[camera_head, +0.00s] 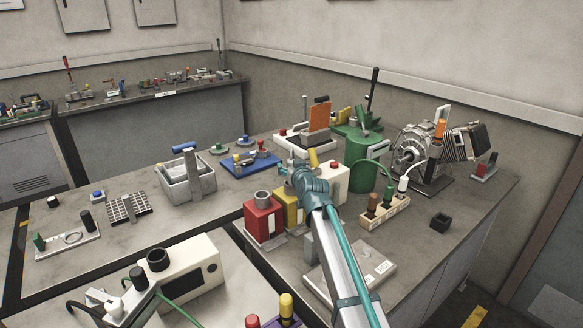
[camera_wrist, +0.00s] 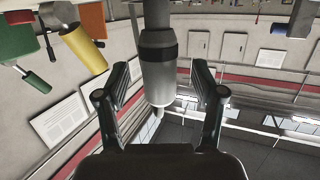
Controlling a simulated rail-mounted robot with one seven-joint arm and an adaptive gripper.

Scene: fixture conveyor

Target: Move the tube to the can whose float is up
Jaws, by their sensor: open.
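My gripper (camera_wrist: 160,85) is open. In the wrist view, which looks upside down, a grey tube with a black band (camera_wrist: 157,50) shows between its two fingers, with a visible gap on both sides. In the head view my gripper is at the row of box-shaped cans, mostly hidden by my arm. The red can (camera_head: 262,222) has a round grey piece on top. The yellow can (camera_head: 291,212) is beside it, partly covered by my arm. A cream can (camera_head: 337,186) stands behind with a small red piece on top. I cannot tell which float is up.
A green drum (camera_head: 362,150) and a motor (camera_head: 412,150) stand behind and right of the cans. A socket strip (camera_head: 383,214) with plugs is at the right. A grey caddy (camera_head: 186,180) stands left. A flat plate (camera_head: 368,270) lies in front; bench nearby is partly clear.

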